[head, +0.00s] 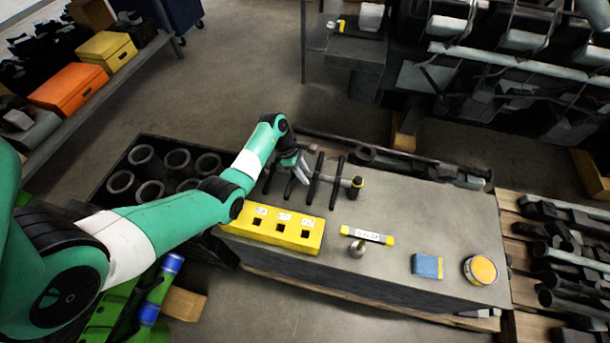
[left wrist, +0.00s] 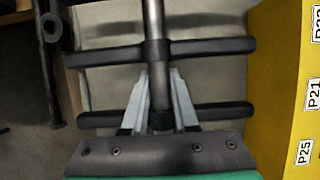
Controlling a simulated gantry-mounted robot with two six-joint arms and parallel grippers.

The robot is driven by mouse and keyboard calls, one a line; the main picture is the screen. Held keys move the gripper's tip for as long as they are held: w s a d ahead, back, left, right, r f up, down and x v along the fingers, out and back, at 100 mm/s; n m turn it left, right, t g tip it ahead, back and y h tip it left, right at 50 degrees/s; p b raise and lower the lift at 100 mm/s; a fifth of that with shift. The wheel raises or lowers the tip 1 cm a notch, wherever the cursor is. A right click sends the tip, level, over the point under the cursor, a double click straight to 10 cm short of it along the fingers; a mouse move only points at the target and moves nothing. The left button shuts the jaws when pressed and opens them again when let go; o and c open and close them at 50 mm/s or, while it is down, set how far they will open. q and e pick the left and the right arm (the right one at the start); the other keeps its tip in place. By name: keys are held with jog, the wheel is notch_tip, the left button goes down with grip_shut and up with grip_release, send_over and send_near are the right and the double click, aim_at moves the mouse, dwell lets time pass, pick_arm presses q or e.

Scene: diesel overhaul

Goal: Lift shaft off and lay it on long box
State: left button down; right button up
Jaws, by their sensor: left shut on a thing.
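The shaft (left wrist: 154,30) is a silver rod with several black cross arms, and in the head view it lies over the left part of the grey worktop (head: 400,210). My left gripper (head: 297,172) comes down on it from above. In the left wrist view its two pale fingers (left wrist: 160,100) are shut on the shaft, between two cross arms. I cannot tell whether the shaft touches the worktop. A long yellow box (head: 277,228) with square holes and white labels stands in front of the shaft. I cannot tell whether it is the task's long box. My right gripper is not in view.
A yellow and black item (head: 356,187) is near the shaft's right end. A yellow-ended labelled bar (head: 367,236), a blue block (head: 427,265) and a round tin (head: 480,270) are on the worktop. A dark crate of rings (head: 150,170) is at left. The worktop's right middle is clear.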

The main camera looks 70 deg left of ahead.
pick_arm(q)
jog(key=shift+w+r, duration=0.1)
jog(key=shift+r, duration=0.05)
jog(key=c, duration=0.6)
grip_release()
jog(key=p+v, duration=0.6)
jog(key=v, duration=0.4)
jog(key=shift+a+r, duration=0.1)
jog(key=shift+r, duration=0.25)
jog(key=shift+s+a+r, duration=0.1)
jog(key=shift+s+r, duration=0.25)
